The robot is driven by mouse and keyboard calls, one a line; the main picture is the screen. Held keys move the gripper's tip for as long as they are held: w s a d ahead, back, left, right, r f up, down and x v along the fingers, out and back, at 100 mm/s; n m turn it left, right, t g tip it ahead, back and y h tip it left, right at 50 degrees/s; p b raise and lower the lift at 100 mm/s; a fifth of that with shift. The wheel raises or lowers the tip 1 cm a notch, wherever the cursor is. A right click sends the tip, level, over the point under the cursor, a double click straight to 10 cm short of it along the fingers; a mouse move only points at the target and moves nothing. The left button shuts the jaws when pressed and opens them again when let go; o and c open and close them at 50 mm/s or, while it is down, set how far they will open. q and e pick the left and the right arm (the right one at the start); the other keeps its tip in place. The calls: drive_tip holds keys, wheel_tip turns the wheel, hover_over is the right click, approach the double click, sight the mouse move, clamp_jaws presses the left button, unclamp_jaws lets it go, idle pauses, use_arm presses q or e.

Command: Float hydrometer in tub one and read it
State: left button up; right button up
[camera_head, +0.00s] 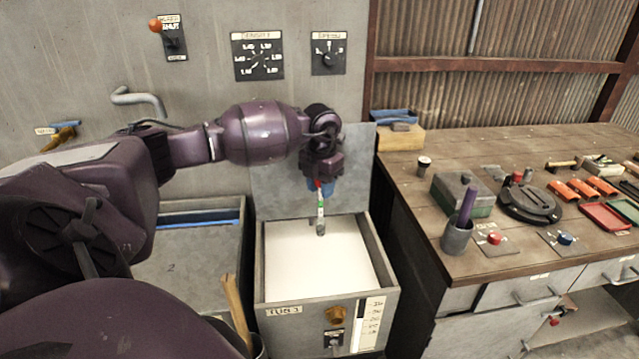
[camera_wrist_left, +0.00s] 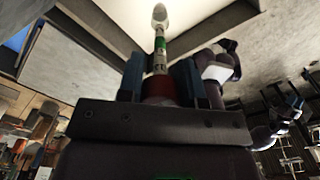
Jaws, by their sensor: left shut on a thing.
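The hydrometer (camera_head: 320,210) is a slim upright stick with a red top, a green band and a grey bulb. My left gripper (camera_head: 321,186) is shut on its upper part. In the wrist view the hydrometer (camera_wrist_left: 160,40) runs out from between the blue fingers (camera_wrist_left: 160,82), its pale bulb farthest away. White liquid (camera_head: 300,262) fills this tub. The whole bulb shows; I cannot tell whether its tip touches the liquid. My right gripper is not seen.
A tub marked 2 (camera_head: 171,268) with a blue strip stands to the left. A wooden workbench (camera_head: 480,262) on the right holds a purple-handled tool in a cup (camera_head: 457,238), buttons and trays. Dials (camera_head: 258,56) are on the wall behind.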

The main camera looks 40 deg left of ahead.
sight(320, 215)
use_arm(q)
drive_tip(key=shift+a+n, duration=0.2)
drive_tip(key=shift+n, duration=0.1)
drive_tip(key=shift+f, duration=0.3)
drive_tip(key=shift+f+b, duration=0.6)
drive_tip(key=shift+f, duration=0.15)
drive_tip(key=shift+f+b, duration=0.55)
drive_tip(key=shift+f, duration=0.5)
drive_tip(key=shift+f+b, duration=0.35)
drive_tip(key=shift+f, duration=0.2)
drive_tip(key=shift+f+b, duration=0.4)
drive_tip(key=shift+f, duration=0.4)
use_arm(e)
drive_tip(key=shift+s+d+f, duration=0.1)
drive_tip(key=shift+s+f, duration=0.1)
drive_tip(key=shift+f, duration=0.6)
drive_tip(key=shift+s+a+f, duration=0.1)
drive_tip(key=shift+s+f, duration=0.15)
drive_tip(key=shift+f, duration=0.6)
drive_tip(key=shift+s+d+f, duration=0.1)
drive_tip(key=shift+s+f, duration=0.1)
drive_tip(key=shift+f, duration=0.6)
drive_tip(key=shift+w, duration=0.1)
